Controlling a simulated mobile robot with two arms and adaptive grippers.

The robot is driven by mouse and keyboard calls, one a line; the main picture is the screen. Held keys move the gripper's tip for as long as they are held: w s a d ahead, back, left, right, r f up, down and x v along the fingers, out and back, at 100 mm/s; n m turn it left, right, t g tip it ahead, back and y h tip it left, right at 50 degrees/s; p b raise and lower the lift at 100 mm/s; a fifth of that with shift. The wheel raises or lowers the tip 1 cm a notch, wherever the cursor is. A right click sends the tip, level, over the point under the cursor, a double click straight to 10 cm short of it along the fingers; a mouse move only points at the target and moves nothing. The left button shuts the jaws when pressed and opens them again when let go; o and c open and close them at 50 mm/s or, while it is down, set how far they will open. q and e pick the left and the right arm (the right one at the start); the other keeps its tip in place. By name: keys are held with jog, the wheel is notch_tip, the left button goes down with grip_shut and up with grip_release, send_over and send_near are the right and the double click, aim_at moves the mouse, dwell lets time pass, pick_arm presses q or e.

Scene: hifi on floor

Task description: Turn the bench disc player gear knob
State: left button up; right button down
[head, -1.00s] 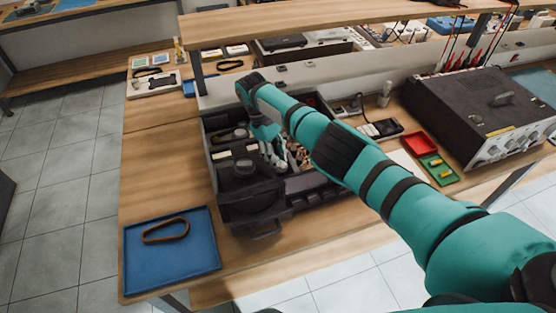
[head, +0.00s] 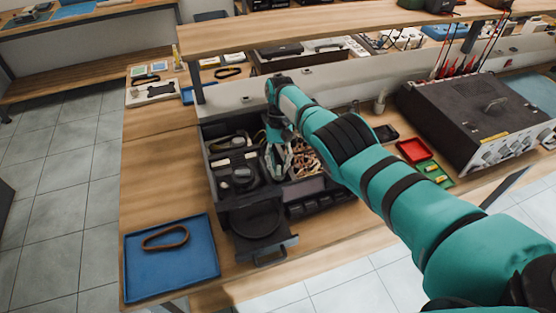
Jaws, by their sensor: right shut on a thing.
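The disc player (head: 208,180) is an open black box on the wooden bench, with its inner mechanism showing. Its disc tray (head: 262,243) sticks out at the front, over the bench edge. My right arm reaches in from the right, and my right gripper (head: 278,165) points down into the open box, among the parts right of the round black piece (head: 243,178). The gripper is shut on a small part there, apparently the gear knob, which the fingers hide. My left gripper is not in view.
A blue tray (head: 200,262) with a brown belt (head: 165,238) lies at the front left. A large dark instrument (head: 460,105), a red tray (head: 413,150) and a green tray (head: 436,174) are to the right. A shelf (head: 330,22) overhangs the back.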

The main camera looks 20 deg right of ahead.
jog(key=m+y+p, duration=0.1)
jog(key=m+p, duration=0.1)
jog(key=p, duration=0.1)
jog(key=m+t+p, duration=0.1)
jog(key=m+p, duration=0.2)
jog(key=s+m+y+p, duration=0.1)
jog(key=m+p, duration=0.2)
jog(key=shift+d+r+t+y, duration=0.1)
jog(key=shift+d+t+y, duration=0.1)
jog(key=shift+t+y, duration=0.15)
jog(key=shift+f+m+t+p, duration=0.25)
jog(key=shift+m+t+p, duration=0.3)
jog(key=shift+m+p, duration=1.05)
jog(key=c, duration=1.3)
grip_release()
jog(key=shift+w, duration=0.1)
jog(key=shift+w+r, duration=0.1)
jog(key=shift+v, duration=0.9)
jog(key=v, duration=1)
jog(key=shift+d, duration=0.15)
